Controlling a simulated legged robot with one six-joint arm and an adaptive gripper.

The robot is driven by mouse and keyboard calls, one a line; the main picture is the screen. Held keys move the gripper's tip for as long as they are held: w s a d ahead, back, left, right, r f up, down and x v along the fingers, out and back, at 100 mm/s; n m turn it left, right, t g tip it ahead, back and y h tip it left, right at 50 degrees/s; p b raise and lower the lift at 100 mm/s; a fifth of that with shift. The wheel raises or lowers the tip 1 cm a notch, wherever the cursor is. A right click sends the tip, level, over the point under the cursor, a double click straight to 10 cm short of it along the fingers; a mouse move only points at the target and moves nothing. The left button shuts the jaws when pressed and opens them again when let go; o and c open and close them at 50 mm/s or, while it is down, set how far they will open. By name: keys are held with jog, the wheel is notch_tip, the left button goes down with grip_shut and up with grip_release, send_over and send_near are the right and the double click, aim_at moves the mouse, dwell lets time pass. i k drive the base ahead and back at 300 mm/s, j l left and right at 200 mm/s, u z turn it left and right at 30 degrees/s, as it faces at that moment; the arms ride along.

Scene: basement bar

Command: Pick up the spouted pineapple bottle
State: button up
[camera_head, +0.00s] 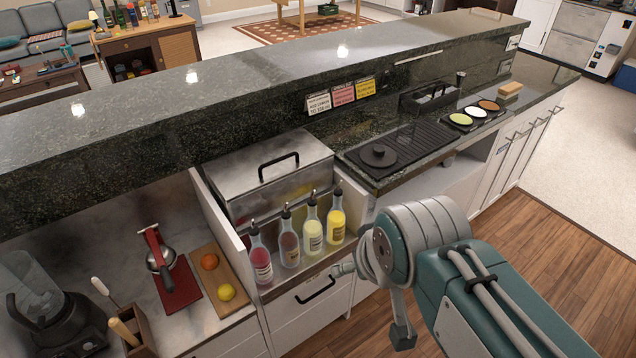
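Spouted bottles stand upright in a row on the metal ledge in front of a steel ice-bin lid. The bright yellow bottle (336,216) at the right end looks like the pineapple one, though its label is too small to read. My gripper (373,303) is in front of the row, below and right of the yellow bottle. Its fingers look spread apart, with nothing between them, and it appears clear of the bottles.
The steel lid (262,172) rises behind the bottles, with the granite bar ledge (250,90) beyond. A drawer handle (315,291) sticks out below them. A cutting board (222,277) with fruit lies at left. A black drain mat (405,147) is at right. The wood floor is clear.

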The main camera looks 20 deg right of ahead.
aim_at(336, 217)
jog(key=u, duration=1.8)
jog(key=z, duration=1.95)
jog(key=j+z, duration=0.3)
jog(key=j, duration=0.55)
jog(key=k+j+z, duration=0.15)
jog(key=j, duration=0.55)
jog(key=i, duration=0.05)
